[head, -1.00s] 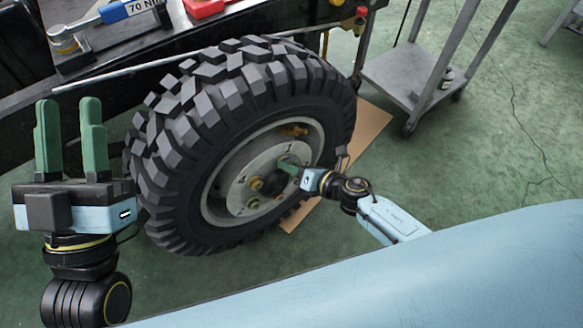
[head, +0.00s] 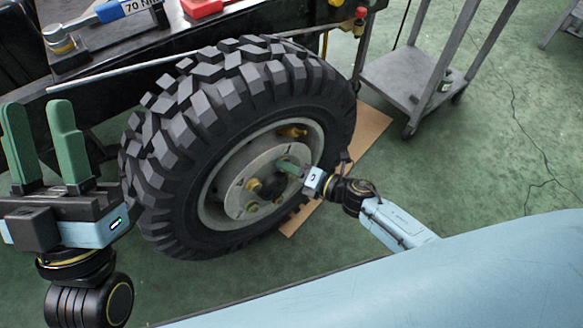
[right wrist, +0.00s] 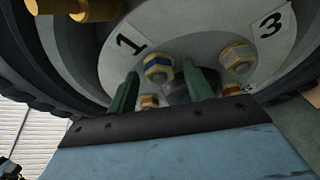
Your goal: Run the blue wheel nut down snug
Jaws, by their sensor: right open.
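The blue wheel nut (right wrist: 158,68) has a blue band and sits on its stud beside the label 1 on the pale wheel hub (right wrist: 185,25). My right gripper (right wrist: 160,69) is open, its green fingers on either side of the blue nut in the picture. I cannot tell whether they touch it. In the head view the right gripper (head: 287,164) reaches the hub of the big tyre (head: 160,150), and its fingers hide the blue nut. My left gripper (head: 40,104) is open and empty, fingers up, left of the tyre.
Other nuts are close: one (right wrist: 237,58) near label 3 and lower ones partly hidden. A yellow fitting (right wrist: 95,10) juts out at upper left. A torque wrench (head: 110,15) lies on the dark bench. A grey cart (head: 410,75) stands behind right.

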